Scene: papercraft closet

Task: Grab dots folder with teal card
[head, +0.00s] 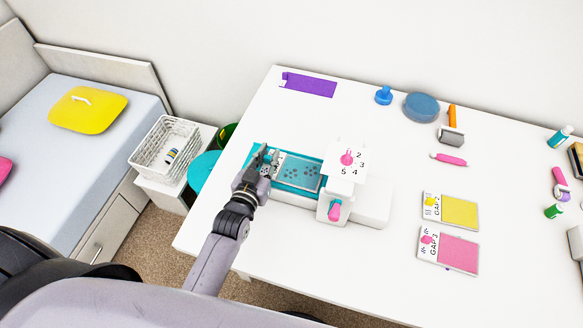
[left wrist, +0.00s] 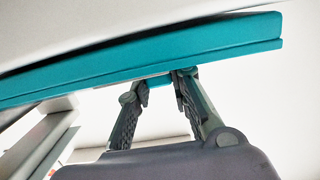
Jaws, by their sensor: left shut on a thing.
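The dots folder (head: 302,173) has a teal card face and a white label end with dark dots. It lies on the teal bed (head: 305,188) of a white press-like machine (head: 372,207). My left gripper (head: 268,154) is over the folder's label end at the left of the bed. In the left wrist view my left gripper (left wrist: 160,80) is shut on a small teal piece, seemingly the folder's knob. A long teal slab (left wrist: 190,48) passes close above the fingertips. The fingers partly hide the label. My right gripper is not in view.
A number card (head: 357,157) and pink handle (head: 335,211) are on the machine, right of the folder. Yellow (head: 460,211) and pink (head: 458,253) card folders lie farther right. A purple piece (head: 310,84) lies behind. The table's front middle is clear.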

